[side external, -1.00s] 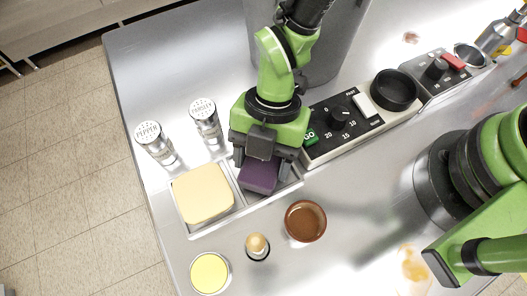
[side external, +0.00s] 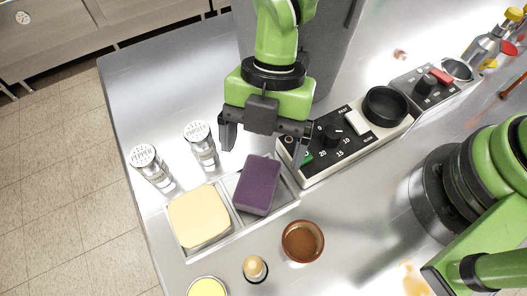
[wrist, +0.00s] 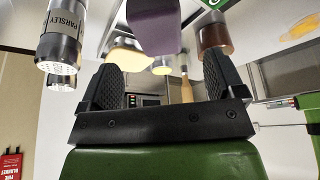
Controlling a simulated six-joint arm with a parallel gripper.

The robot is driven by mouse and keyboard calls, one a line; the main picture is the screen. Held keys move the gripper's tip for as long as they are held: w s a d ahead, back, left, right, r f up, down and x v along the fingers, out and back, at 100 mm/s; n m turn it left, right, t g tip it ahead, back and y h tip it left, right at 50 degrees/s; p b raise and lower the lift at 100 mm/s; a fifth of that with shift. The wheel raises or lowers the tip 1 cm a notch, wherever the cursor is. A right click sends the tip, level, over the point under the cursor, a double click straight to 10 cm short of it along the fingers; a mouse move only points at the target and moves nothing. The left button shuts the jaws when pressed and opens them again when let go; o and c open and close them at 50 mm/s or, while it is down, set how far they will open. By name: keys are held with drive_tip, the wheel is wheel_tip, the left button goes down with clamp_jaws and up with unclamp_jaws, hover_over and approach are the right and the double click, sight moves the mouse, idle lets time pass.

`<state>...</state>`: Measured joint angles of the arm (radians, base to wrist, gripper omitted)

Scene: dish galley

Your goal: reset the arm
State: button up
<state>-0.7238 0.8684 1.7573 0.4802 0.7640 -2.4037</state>
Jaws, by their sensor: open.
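My gripper (side external: 262,152) is open and empty, with its two dark fingers spread wide. It hangs above and behind a purple block (side external: 257,186), which lies in the right compartment of a metal tray (side external: 226,239). The block is apart from the fingers. In the wrist view my open gripper (wrist: 163,85) shows both ridged fingers with nothing held between them, and the purple block (wrist: 154,28) shows beyond them.
A pale yellow block (side external: 199,216) fills the tray's left compartment. Pepper (side external: 153,166) and parsley (side external: 201,146) shakers stand behind it. A control panel (side external: 345,140) is close on my gripper's right. A brown bowl (side external: 303,241) stands in front. A grey bin (side external: 325,50) stands behind.

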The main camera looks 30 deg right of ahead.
drive_tip(key=shift+w+d+r, duration=0.1)
drive_tip(key=shift+r, duration=0.2)
drive_tip(key=s+d+r+m+t+y, duration=0.1)
drive_tip(key=d+r+m+t, duration=0.1)
drive_tip(key=d+r+m, duration=0.65)
drive_tip(key=s+d+r+m+t+y, duration=0.1)
drive_tip(key=d+r+m+t, duration=0.2)
drive_tip(key=d+r+m, duration=0.6)
drive_tip(key=s+d+r+m+t+h, duration=0.3)
drive_tip(key=s+d+r+m+t, duration=0.1)
drive_tip(key=m, duration=0.9)
drive_tip(key=shift+d+r+t, duration=0.4)
drive_tip(key=shift+d+t, duration=0.1)
drive_tip(key=shift+d, duration=0.4)
